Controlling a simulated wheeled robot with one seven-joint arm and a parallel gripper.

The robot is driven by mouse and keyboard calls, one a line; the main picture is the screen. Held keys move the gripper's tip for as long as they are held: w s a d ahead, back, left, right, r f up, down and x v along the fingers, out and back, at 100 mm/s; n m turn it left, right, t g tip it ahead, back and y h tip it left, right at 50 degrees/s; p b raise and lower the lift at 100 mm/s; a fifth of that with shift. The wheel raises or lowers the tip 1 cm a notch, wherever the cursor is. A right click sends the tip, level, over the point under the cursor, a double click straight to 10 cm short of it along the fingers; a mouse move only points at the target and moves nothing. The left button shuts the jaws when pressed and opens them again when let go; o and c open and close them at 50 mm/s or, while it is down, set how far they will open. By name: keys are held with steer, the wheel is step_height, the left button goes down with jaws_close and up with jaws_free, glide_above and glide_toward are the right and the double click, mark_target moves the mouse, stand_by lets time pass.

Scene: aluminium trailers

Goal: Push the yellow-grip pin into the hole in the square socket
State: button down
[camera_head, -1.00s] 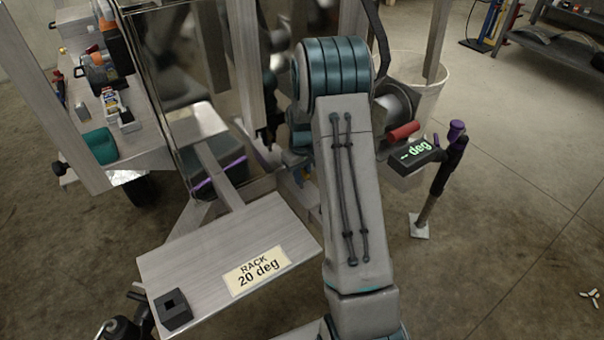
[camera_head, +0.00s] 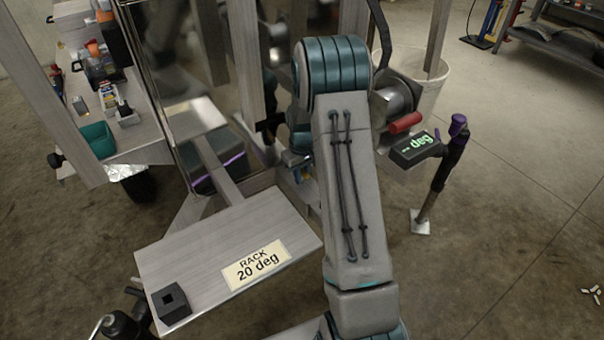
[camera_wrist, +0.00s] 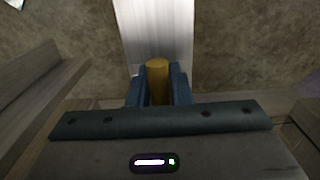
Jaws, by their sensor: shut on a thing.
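The square socket (camera_head: 171,304) is a small dark block with a square hole in its top. It sits at the left front corner of the tilted metal plate (camera_head: 205,250) in the head view. In the wrist view my gripper (camera_wrist: 158,88) has its blue fingers closed on the yellow grip of the pin (camera_wrist: 157,70). The rest of the pin is hidden. In the head view my own arm stands in front, and the pin cannot be made out there. The socket cannot be made out in the wrist view.
A display box (camera_head: 413,148) with "-- deg" and a post with a purple knob (camera_head: 458,124) stand right of my arm. A cluttered shelf (camera_head: 140,142) stands at the left. A clamp handle (camera_head: 120,322) sits by the plate's left edge.

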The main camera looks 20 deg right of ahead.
steer(key=shift+r, duration=0.15)
steer(key=shift+r+p, duration=2.2)
steer(key=shift+r, duration=0.75)
steer(key=shift+f+b, duration=1.7)
steer(key=shift+f, duration=1.4)
steer(key=c, duration=1.2)
jaws_free()
steer(key=shift+c, duration=0.2)
step_height(320, 180, up, 14)
steer(key=p, duration=0.3)
steer(key=shift+p, duration=0.4)
steer(key=shift+f, duration=0.1)
